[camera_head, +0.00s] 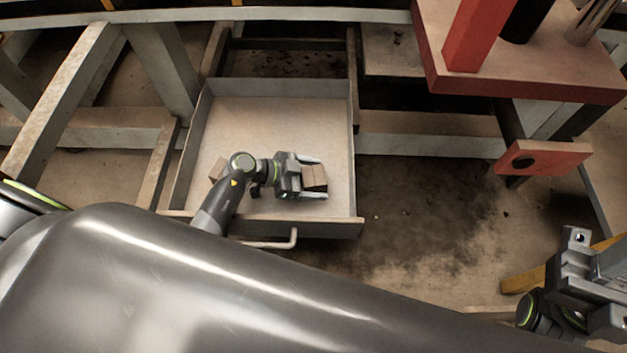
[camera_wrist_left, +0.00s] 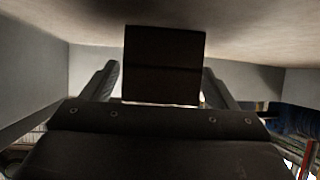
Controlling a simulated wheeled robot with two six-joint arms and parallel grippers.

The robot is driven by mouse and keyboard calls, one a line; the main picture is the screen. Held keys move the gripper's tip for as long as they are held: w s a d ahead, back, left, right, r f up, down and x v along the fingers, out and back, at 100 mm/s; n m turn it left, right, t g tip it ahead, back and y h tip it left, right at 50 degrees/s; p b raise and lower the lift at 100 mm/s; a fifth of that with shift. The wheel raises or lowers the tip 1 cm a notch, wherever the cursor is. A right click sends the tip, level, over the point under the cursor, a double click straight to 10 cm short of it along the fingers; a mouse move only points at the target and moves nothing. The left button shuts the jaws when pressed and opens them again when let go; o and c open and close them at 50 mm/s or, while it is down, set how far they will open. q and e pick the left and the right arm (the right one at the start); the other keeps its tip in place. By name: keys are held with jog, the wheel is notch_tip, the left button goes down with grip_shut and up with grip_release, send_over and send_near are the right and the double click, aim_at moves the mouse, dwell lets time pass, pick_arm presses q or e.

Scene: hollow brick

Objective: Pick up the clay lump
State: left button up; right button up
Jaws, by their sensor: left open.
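A brown block-like lump (camera_head: 314,177), which I take as the clay lump, lies in the open drawer (camera_head: 270,100). My left gripper (camera_head: 318,178) is inside the drawer, its two fingers open on either side of this lump. In the left wrist view the lump (camera_wrist_left: 164,65) shows as a dark block between the spread fingers, with a narrow gap at its left and little or none at its right. A second brown piece (camera_head: 217,169) is partly hidden behind my left arm. My right gripper (camera_head: 577,262) is at the lower right, far from the drawer; its fingertips are unclear.
The drawer has low grey walls and a front handle (camera_head: 293,238). A red block stand (camera_head: 520,70) is at the upper right, with a smaller red plate (camera_head: 545,158) below it. Grey beams frame the left. Stained floor right of the drawer is clear.

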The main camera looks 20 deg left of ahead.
pick_arm(q)
jog(key=c, duration=1.1)
jog(key=shift+c, duration=0.3)
jog(key=shift+r, duration=0.1)
